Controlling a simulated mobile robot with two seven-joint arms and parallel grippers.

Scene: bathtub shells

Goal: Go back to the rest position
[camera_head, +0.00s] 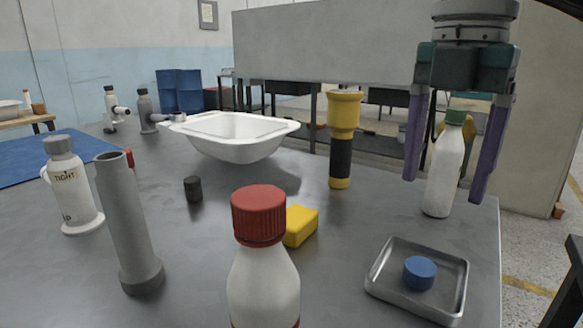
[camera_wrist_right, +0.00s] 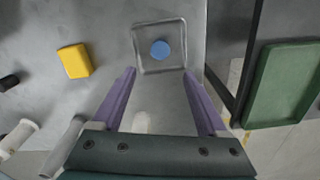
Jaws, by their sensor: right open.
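My right gripper (camera_head: 443,188) hangs pointing down at the right of the head view, its two purple fingers wide apart with nothing gripped. A white bottle with a green cap (camera_head: 443,175) shows between the fingers in that view; I cannot tell how far behind them it stands. In the right wrist view my right gripper (camera_wrist_right: 156,75) is open too, and a metal tray (camera_wrist_right: 140,48) with a blue disc (camera_wrist_right: 160,50) lies beyond the fingertips. In the head view the tray (camera_head: 388,294) and disc (camera_head: 420,271) sit at the front right. My left gripper is out of view.
A white basin (camera_head: 235,150) stands at the back of the grey table. A yellow-black flashlight (camera_head: 342,140), yellow block (camera_head: 300,225), red-capped bottle (camera_head: 263,275), grey tube (camera_head: 127,220), white bottle (camera_head: 72,190) and small black cylinder (camera_head: 193,189) stand around it. The table's right edge is near the tray.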

